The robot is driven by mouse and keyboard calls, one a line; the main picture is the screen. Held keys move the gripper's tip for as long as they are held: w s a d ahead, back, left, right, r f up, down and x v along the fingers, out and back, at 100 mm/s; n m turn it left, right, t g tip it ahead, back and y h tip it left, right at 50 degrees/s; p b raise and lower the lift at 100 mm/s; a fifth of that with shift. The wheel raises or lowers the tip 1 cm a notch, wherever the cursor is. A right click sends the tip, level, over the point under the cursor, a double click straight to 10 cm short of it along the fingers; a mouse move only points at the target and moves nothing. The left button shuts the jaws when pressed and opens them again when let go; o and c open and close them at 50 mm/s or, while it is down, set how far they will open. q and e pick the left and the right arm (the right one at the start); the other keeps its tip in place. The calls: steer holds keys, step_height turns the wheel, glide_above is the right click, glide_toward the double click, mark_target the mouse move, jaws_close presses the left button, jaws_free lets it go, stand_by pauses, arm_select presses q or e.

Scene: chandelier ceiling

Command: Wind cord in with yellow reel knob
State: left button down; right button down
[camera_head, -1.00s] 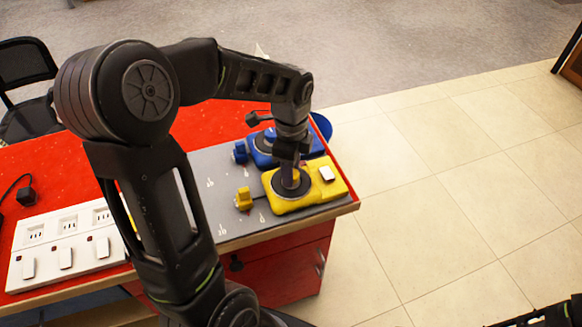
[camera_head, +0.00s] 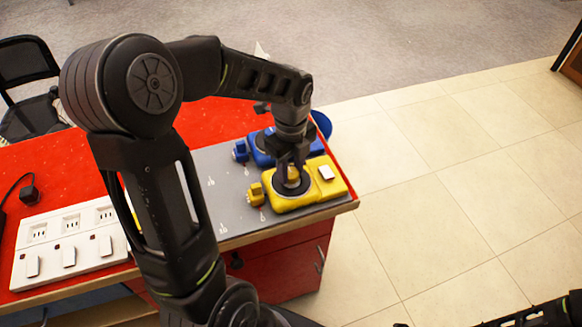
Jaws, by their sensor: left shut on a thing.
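The yellow reel (camera_head: 322,192) lies on the grey panel at the right end of the red table. It has a dark round drum with a small yellow knob (camera_head: 292,176) on top. My left gripper (camera_head: 292,180) points down over the drum and is shut on the knob, partly hiding it. The yellow plug (camera_head: 256,194) sits at the reel's left side, very close to the body. Hardly any cord shows between them. My right gripper is out of view; only dark parts of my arm show at the bottom right.
A blue reel (camera_head: 258,155) with a blue plug (camera_head: 240,151) lies just behind the yellow one, close to my gripper. A white power strip (camera_head: 70,245) and a black plug (camera_head: 29,194) lie on the left. The grey panel (camera_head: 215,205) left of the yellow plug is bare.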

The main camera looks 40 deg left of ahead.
mark_target(291, 173)
arm_select(q)
steer(key=c, duration=0.9)
jaws_free()
steer(key=shift+c, duration=0.2)
step_height(291, 173, up, 8)
steer(key=shift+f+b, duration=0.1)
steer(key=shift+b, duration=0.25)
